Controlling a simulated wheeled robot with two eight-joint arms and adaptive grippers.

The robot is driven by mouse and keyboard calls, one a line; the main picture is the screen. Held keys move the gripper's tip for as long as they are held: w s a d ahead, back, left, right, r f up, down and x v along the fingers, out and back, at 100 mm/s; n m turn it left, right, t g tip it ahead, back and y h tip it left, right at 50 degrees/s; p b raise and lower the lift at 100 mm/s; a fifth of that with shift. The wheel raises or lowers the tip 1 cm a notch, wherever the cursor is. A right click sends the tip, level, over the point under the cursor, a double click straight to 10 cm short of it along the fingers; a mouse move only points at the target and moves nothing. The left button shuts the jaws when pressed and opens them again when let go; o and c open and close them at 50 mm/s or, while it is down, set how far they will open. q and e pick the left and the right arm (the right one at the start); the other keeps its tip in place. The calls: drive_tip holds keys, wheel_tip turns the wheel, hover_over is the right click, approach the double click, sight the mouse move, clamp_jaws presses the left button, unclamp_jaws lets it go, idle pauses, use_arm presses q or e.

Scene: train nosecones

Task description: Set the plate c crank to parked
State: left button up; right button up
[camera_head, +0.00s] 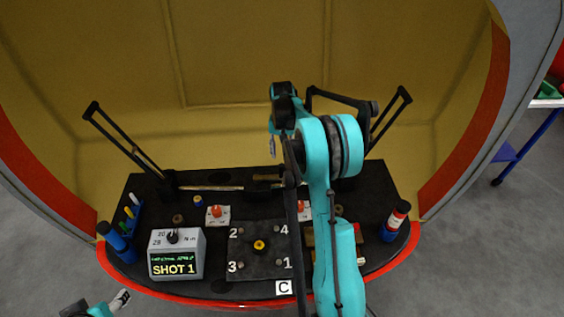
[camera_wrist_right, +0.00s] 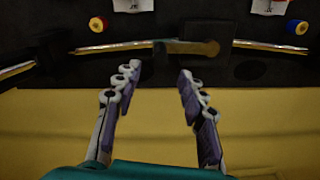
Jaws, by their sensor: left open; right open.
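The dark square plate (camera_head: 235,262) numbered 1 to 4, with a yellow-centred knob (camera_head: 259,245), sits mid-console above a "C" label (camera_head: 284,287). Behind it, a brass bar with a dark block (camera_head: 266,178) lies at the console's back; I cannot tell for certain that it is the crank. In the right wrist view, a brass piece (camera_wrist_right: 190,46) lies just beyond the fingertips of my right gripper (camera_wrist_right: 158,78), which is open, empty and apart from it. In the head view my right arm hides most of that gripper. My left gripper (camera_head: 122,299) is open at the lower left, partly cut off.
A "SHOT 1" box (camera_head: 176,256) stands on the left, with a blue bottle (camera_head: 118,240) beside it. Black folding arms (camera_head: 125,140) rise at the back. A red knob (camera_head: 216,211) sits on a white card.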

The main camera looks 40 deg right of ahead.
drive_tip(key=shift+r, duration=2.15)
drive_tip(key=s+a+r+n+t, duration=0.1)
drive_tip(key=s+a+r+n, duration=0.1)
drive_tip(key=s+a+r, duration=0.4)
drive_tip(key=s+a+r+n+t, duration=0.2)
drive_tip(key=a+r, duration=0.1)
drive_tip(key=a, duration=0.6)
drive_tip(key=s+a+f+n+t, duration=0.3)
drive_tip(key=s+a+n+t, duration=0.1)
drive_tip(key=s+a, duration=0.8)
drive_tip(key=shift+s+f+n, duration=0.15)
drive_tip(key=shift+s+n, duration=0.25)
drive_tip(key=shift+s, duration=1.25)
